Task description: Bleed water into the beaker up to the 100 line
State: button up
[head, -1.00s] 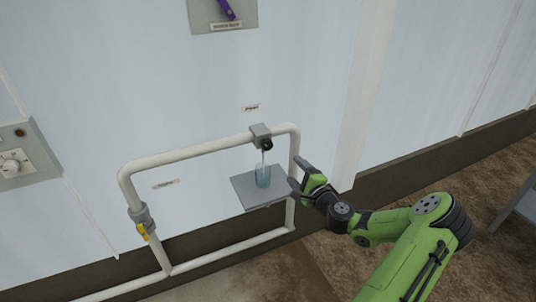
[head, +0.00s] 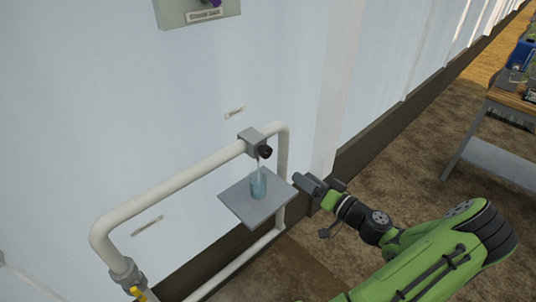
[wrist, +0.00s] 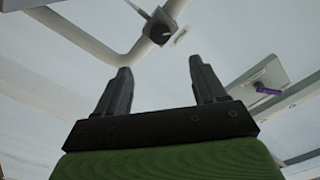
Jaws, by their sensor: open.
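The beaker (head: 258,183) stands upright on a small grey shelf (head: 238,204) under the dark bleed outlet (head: 264,151). It holds bluish water, and a thin pale stream seems to run from the outlet into it. The 100 line and exact level are too small to read. A yellow-handled valve (head: 139,294) sits low on the white pipe, partly cut off by the frame. My gripper (head: 311,206) is right of the shelf, apart from the beaker. In the wrist view its two fingers (wrist: 160,68) are spread and empty, with the pipe and outlet beyond.
The white pipe frame (head: 165,188) stands before a pale wall. A panel with a purple lever (head: 203,14) is on the wall at top left and shows in the wrist view. A table (head: 510,100) with items stands at far right. Ground between is open.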

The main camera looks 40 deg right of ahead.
aim_at(268, 153)
jog(key=w, duration=1.4)
jog(key=shift+w+a, duration=0.25)
jog(key=c, duration=1.1)
jog(key=shift+o, duration=0.2)
jog(key=shift+m, duration=0.4)
jog(key=m+p, duration=0.2)
jog(key=m, duration=0.2)
jog(key=shift+r+m, duration=0.1)
jog(key=shift+m, duration=0.2)
jog(key=shift+m+p, duration=1.35)
jog(key=shift+m, duration=0.95)
